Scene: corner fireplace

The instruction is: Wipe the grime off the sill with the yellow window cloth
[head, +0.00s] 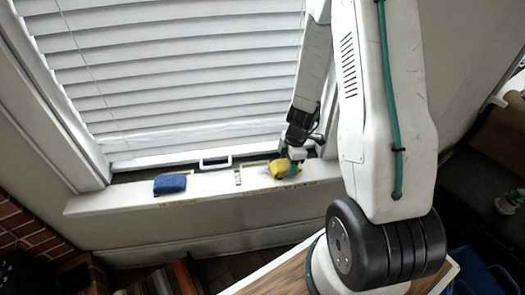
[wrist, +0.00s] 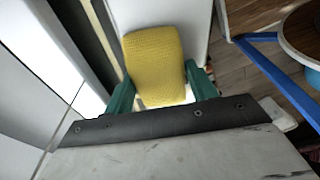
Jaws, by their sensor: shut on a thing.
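The yellow window cloth (head: 285,168) is on the right part of the white sill (head: 222,184), under my gripper (head: 293,168). In the wrist view the cloth (wrist: 155,62) sits between the two green fingers of my gripper (wrist: 160,88), which are shut on it. The cloth appears to be at the sill surface; I cannot tell whether it is pressed down or slightly lifted. No clear grime patch can be made out; the sill beneath the cloth is hidden.
A blue cloth or sponge (head: 170,184) lies on the sill's left part. Closed blinds (head: 180,80) rise behind. The sill between the blue and yellow items is mostly clear. A wooden-topped table (head: 265,280) is below.

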